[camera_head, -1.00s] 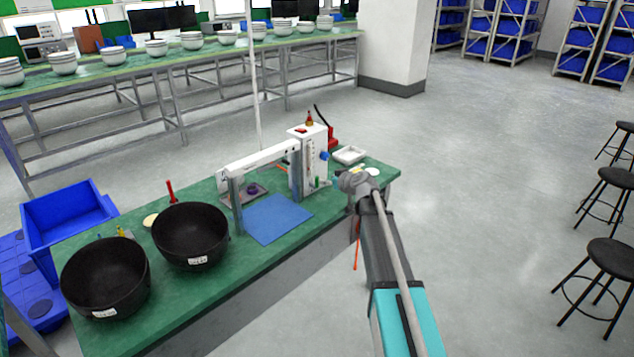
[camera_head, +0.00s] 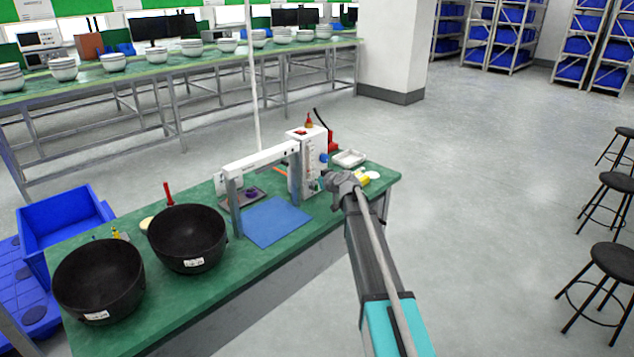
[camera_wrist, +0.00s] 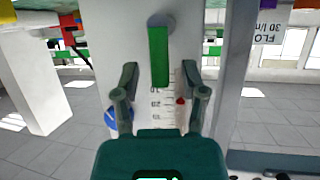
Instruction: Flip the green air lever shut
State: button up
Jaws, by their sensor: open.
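The green air lever (camera_wrist: 158,58) hangs from a round grey pivot on the white panel (camera_wrist: 138,30) in the wrist view. It lies along the panel's scale, in line with its long side. My gripper (camera_wrist: 160,76) is open, with one finger on each side of the lever's free end and a visible gap to each. I cannot tell how deep the fingers reach around it. In the head view my gripper (camera_head: 323,182) is at the lower front of the white unit (camera_head: 307,160) and hides the lever there.
A blue knob (camera_head: 323,158) sits on the unit's side above my gripper. A white tray (camera_head: 349,158) and a yellow item (camera_head: 362,180) are close on the right. A grey press frame (camera_head: 262,158), blue mat (camera_head: 273,220) and two black bowls (camera_head: 188,237) stand left.

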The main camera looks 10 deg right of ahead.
grip_shut()
jog(key=shift+w+d+m, duration=0.1)
jog(key=shift+m, duration=0.2)
jog(key=shift+w+d+f+m+g+y, duration=0.1)
jog(key=shift+w+d+m+g+y, duration=0.15)
jog(key=shift+m+g+y, duration=0.2)
jog(key=shift+w+d+f+m+g+y, duration=0.15)
jog(key=shift+d+m+g+y, duration=0.15)
jog(key=shift+m, duration=0.25)
jog(key=m+y, duration=0.1)
jog(key=d+f+m+g+y+b, duration=0.1)
jog(key=m, duration=0.1)
jog(key=shift+w+d, duration=0.1)
jog(key=shift+w, duration=0.3)
jog(key=m+y+b, duration=0.1)
jog(key=f+m+b, duration=0.1)
jog(key=f+m+g+y+b, duration=0.1)
jog(key=b, duration=0.1)
jog(key=shift+w+d+m+y, duration=0.25)
jog(key=shift+d+m+y, duration=0.05)
jog(key=shift+d+y, duration=0.1)
jog(key=shift+f+m+y+b, duration=0.35)
jog(key=shift+m+y+b, duration=0.2)
jog(key=shift+m+b, duration=0.35)
jog(key=shift+f+m+g+y+b, duration=0.1)
jog(key=shift+m+g+y+b, duration=0.15)
jog(key=shift+m+y+b, duration=0.3)
